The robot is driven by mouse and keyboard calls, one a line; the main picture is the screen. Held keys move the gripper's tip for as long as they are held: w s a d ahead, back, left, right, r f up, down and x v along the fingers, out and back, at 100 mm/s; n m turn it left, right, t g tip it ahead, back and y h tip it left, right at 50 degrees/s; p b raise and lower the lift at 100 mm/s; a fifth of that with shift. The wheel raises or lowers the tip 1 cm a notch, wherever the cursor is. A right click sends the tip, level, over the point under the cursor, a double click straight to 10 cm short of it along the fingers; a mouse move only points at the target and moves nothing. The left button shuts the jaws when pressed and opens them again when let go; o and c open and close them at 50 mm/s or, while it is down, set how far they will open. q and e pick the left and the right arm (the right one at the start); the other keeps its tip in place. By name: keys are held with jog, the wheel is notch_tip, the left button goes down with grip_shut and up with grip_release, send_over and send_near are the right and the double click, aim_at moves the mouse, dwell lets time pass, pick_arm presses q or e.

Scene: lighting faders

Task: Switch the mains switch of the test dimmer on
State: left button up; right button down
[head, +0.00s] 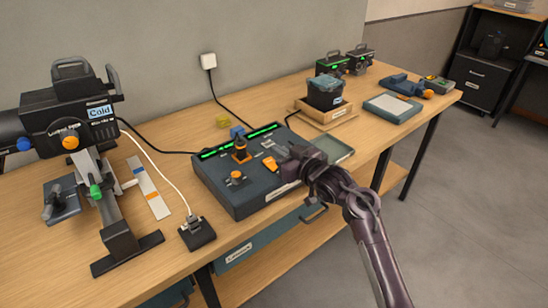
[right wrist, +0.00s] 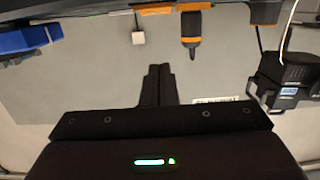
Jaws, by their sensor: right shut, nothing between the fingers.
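A dark console (head: 240,200) with green light strips along its back edge sits mid-table; I take it to be the test dimmer. It bears an orange knob (head: 236,177), an upright black-and-orange handle (head: 240,150) and a small tilted orange lever (head: 269,163). I cannot tell which part is the mains switch or its position. My right gripper (head: 283,170) is over the console's right side, close to the orange lever; contact is unclear. In the right wrist view its fingers (right wrist: 158,85) are together and empty. My left gripper is out of view.
A lamp unit (head: 70,110) on a stand is at the left. A small black box (head: 197,232) with a white cable sits before the console. A wooden tray (head: 325,112) holds a dark container (head: 325,92) behind right. Cables run to a wall plug (head: 208,61).

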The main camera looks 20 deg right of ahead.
aim_at(274, 165)
jog(key=shift+x, duration=1.05)
notch_tip(274, 165, down, 3)
jog(key=shift+w+r+p, duration=0.1)
jog(key=shift+r+p, duration=0.15)
jog(key=shift+p, duration=0.05)
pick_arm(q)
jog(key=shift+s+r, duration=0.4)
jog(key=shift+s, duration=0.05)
pick_arm(e)
jog(key=shift+f, duration=0.7)
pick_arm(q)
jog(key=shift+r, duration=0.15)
